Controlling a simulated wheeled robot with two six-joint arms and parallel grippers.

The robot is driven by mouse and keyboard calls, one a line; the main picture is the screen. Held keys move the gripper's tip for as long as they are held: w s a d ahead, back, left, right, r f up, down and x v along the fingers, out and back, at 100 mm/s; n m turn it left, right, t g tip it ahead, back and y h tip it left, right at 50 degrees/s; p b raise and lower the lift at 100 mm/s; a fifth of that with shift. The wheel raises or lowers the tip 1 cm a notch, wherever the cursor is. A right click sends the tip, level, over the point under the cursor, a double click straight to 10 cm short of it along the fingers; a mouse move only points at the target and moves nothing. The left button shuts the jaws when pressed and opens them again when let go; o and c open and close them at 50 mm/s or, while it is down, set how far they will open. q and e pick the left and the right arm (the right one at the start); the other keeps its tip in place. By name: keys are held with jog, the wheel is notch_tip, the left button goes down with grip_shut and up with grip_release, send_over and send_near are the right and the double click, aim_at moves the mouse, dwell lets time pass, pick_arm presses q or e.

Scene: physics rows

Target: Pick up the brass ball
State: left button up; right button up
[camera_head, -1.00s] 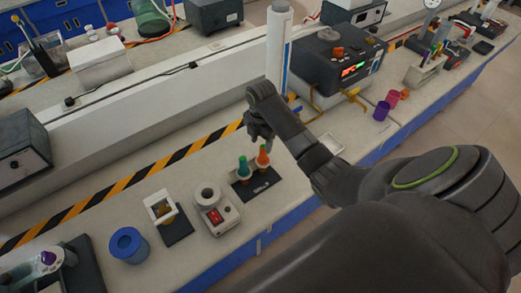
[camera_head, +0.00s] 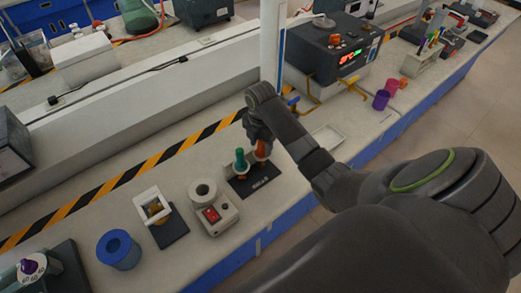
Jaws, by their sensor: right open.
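A small brass-coloured rounded thing (camera_head: 156,211), likely the brass ball, shows partly inside a white square frame (camera_head: 139,202) on a dark plate. The frame hides part of it. My right gripper (camera_head: 257,141) points down at the orange-topped piece (camera_head: 262,150) on a black base (camera_head: 251,183), well to the right of the brass thing. Its fingers overlap the top of the orange piece; whether they touch it I cannot tell. The jaws are open. My left gripper is not in view.
A green-topped piece (camera_head: 240,160) stands beside the orange one. A white device with a red switch (camera_head: 211,214) stands between the black base and the white frame. A blue cylinder (camera_head: 118,249) stands at the left. A white tray (camera_head: 327,138) lies right of my gripper.

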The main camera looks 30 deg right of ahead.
jog(key=shift+s+r, duration=0.1)
jog(key=shift+c, duration=2.4)
jog(key=c, duration=0.5)
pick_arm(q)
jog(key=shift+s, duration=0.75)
